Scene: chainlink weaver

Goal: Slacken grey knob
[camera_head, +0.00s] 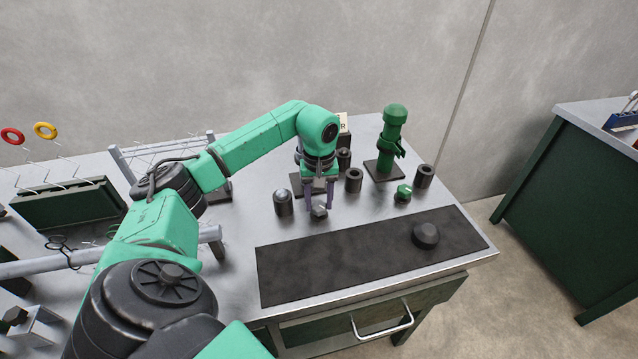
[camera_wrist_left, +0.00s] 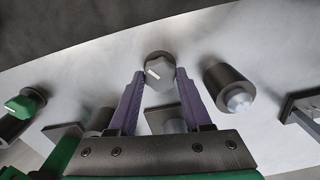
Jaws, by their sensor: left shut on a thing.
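The grey knob (camera_head: 319,212) sits on the metal bench just behind the black mat, and its faceted top with a white mark shows in the left wrist view (camera_wrist_left: 159,72). My left gripper (camera_head: 318,205) reaches down from above with its two purple fingers on either side of the knob. In the left wrist view the fingertips (camera_wrist_left: 161,73) are closed against the knob's sides. My right gripper is in neither view.
A black cylinder with a pale top (camera_head: 283,203) stands close left of the knob. A green knob (camera_head: 403,194), black cylinders (camera_head: 353,180) and a green post (camera_head: 393,130) stand right and behind. The black mat (camera_head: 330,268) is clear except for a dark round piece (camera_head: 425,235).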

